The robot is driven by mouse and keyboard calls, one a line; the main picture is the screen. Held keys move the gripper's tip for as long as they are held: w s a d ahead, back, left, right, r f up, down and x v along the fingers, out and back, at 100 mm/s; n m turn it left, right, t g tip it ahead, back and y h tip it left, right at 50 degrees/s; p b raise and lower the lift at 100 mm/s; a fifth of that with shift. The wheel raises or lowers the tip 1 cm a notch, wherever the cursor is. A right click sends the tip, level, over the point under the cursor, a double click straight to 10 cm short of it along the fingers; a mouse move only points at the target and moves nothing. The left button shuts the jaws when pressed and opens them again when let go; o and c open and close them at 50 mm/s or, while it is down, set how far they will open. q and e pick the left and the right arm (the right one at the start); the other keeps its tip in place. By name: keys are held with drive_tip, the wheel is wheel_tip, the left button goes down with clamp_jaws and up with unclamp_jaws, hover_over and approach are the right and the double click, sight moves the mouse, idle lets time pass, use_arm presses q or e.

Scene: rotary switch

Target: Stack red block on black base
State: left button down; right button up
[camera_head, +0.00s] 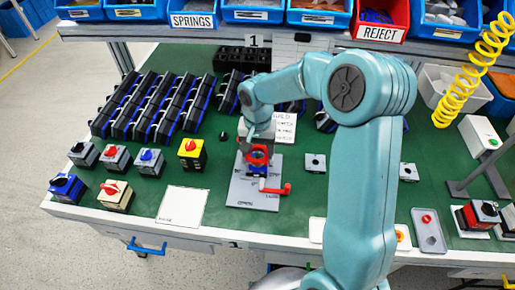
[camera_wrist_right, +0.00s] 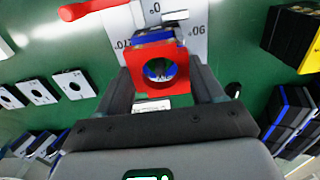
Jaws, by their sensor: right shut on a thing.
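My right gripper (camera_head: 258,150) reaches down over the grey fixture plate near the middle of the table. It is shut on the red block (camera_wrist_right: 160,78), a square piece with a large round hole, held between both fingers in the right wrist view. The red block also shows in the head view (camera_head: 258,154). Just below it, a black base with blue sides (camera_wrist_right: 154,37) sits on the grey plate (camera_head: 240,192). Whether block and base touch is unclear. My left gripper is in neither view.
The fixture has a red clamp handle (camera_head: 276,188) at its right. Rows of black and blue parts (camera_head: 150,105) stand at the back left. Several finished switches (camera_head: 192,150) stand at the left. A white sheet (camera_head: 182,206) lies left of the plate.

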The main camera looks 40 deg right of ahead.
drive_tip(key=shift+f, duration=0.35)
drive_tip(key=o, duration=1.1)
wheel_tip(320, 180, up, 16)
drive_tip(key=shift+r, duration=0.2)
drive_tip(key=shift+r+p, duration=0.1)
drive_tip(key=shift+p, duration=0.2)
